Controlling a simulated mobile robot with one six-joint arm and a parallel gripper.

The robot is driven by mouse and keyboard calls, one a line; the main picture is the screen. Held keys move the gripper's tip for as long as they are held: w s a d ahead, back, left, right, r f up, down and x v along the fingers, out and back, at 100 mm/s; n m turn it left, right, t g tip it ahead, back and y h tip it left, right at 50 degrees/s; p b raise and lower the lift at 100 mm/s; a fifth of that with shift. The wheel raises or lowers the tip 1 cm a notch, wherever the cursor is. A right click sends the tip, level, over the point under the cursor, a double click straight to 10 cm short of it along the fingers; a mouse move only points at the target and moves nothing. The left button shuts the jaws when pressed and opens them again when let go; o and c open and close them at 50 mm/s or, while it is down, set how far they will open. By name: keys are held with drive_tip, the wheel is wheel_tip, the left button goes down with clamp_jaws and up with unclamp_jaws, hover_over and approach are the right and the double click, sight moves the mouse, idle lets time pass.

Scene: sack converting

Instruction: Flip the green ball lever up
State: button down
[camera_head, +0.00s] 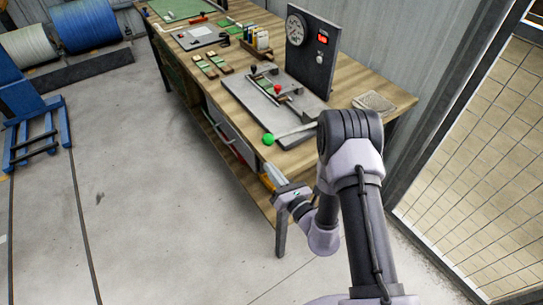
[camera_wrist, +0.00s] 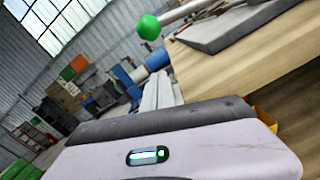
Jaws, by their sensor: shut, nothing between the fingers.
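The green ball (camera_head: 268,139) is on the end of a pale rod lever that sticks out past the front edge of the workbench, lying nearly flat. In the wrist view the green ball (camera_wrist: 148,27) is at the top, with its rod running right to a grey plate (camera_wrist: 225,28). My gripper's pale fingers (camera_wrist: 160,80) are shut and empty. They show below the ball in the wrist view, apart from it. In the head view my gripper is beside the bench front, lower than the ball; its fingertips are hard to make out.
The wooden workbench (camera_head: 355,88) carries a grey fixture with red and black knob levers, an upright dark panel (camera_head: 311,55) with a dial and red display, and small parts. A yellow item is under the bench edge. A mesh fence (camera_head: 480,170) stands right.

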drive_tip(key=w+r, duration=0.1)
drive_tip(key=r, duration=0.1)
drive_tip(key=w+r, duration=0.1)
drive_tip(key=shift+w+r, duration=0.3)
drive_tip(key=shift+r, duration=0.1)
